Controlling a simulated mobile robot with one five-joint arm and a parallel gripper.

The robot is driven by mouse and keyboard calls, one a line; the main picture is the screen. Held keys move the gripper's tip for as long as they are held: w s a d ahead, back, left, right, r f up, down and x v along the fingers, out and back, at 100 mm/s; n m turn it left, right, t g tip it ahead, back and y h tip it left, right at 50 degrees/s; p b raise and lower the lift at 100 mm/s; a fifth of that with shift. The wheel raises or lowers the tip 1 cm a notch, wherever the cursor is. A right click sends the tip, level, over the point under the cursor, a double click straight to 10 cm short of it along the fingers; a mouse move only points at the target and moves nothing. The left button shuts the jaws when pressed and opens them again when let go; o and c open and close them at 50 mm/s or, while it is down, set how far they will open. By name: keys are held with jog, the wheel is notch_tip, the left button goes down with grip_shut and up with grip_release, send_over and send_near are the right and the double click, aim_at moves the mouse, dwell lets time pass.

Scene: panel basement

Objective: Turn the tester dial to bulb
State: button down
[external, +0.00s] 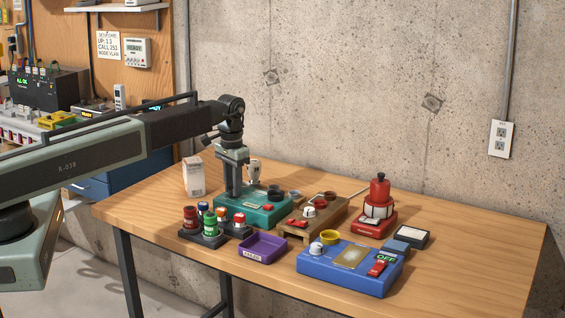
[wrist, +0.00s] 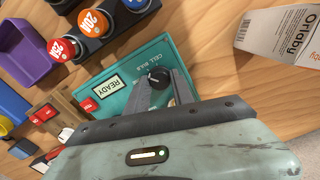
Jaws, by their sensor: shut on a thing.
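The tester is a teal box (external: 262,222) on the wooden table, below my gripper (external: 235,194) in the external view. In the wrist view its face (wrist: 118,107) shows a lit READY display (wrist: 108,89) and a black dial (wrist: 158,76) under the words CELL and BULB. My gripper (wrist: 162,88) points down at the dial, with one finger on each side of it, shut on it. The dial has a small pale mark, but I cannot tell which word it points at. In the external view my gripper hides the dial.
A rack of coloured fuses (external: 207,238) and a purple tray (external: 262,247) stand in front of the tester. A white Orlaby carton (external: 192,175) stands behind to the left. A wooden stand (external: 318,216), a blue box (external: 340,276) and a red device (external: 374,223) are to the right.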

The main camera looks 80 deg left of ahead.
jog(key=shift+m, duration=1.2)
jog(key=c, duration=1.1)
grip_release()
notch_tip(320, 180, up, 8)
jog(key=p, duration=0.8)
jog(key=shift+f, duration=0.1)
